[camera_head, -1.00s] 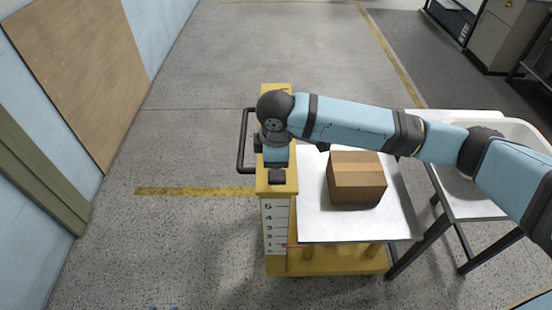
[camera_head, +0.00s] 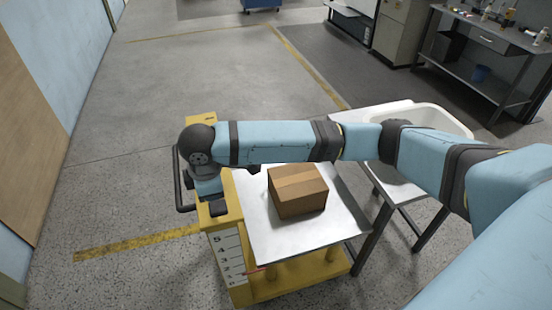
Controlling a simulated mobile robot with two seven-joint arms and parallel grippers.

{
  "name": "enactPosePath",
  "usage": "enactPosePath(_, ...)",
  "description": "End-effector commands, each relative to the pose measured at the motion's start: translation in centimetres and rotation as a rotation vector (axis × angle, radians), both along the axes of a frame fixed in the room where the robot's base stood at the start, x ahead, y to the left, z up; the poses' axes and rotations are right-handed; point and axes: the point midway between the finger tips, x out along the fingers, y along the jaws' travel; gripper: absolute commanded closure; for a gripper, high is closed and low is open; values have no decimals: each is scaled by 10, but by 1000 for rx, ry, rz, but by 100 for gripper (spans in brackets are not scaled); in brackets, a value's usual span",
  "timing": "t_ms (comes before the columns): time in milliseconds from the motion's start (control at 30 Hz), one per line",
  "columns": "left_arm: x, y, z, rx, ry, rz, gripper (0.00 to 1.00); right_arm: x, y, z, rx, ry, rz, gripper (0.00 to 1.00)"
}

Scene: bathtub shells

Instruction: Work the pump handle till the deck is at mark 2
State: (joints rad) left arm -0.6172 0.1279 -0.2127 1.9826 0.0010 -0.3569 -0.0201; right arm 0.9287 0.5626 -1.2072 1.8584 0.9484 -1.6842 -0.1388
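The yellow lift cart (camera_head: 300,278) has a flat grey deck (camera_head: 345,215) with a cardboard box (camera_head: 297,190) on it. A white scale (camera_head: 226,258) with numbered marks is on the cart's column, and a red pointer (camera_head: 256,269) sits near its low end, around mark 1; I cannot read it exactly. My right arm reaches across above the deck from the right. My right gripper (camera_head: 214,207) points down at the top of the yellow column. Its fingertips and whatever they touch are hidden. I cannot make out the pump handle. My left gripper is out of view.
A black bar (camera_head: 178,182) stands on the cart's left side. A white tub shell (camera_head: 440,118) lies on a dark-legged stand right of the deck. A workbench (camera_head: 490,45) stands at the back right. The floor left of and behind the cart is clear.

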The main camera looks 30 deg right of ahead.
Motion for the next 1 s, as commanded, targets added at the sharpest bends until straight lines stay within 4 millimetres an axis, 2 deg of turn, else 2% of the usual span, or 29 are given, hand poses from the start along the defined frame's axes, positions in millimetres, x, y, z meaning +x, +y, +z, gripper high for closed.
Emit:
enactPosePath(600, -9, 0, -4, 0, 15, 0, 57, 0, 0, 0, 0, 0, 0, 100)
enactPosePath(1000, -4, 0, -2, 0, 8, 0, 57, 0, 0, 0, 0, 0, 0, 100)
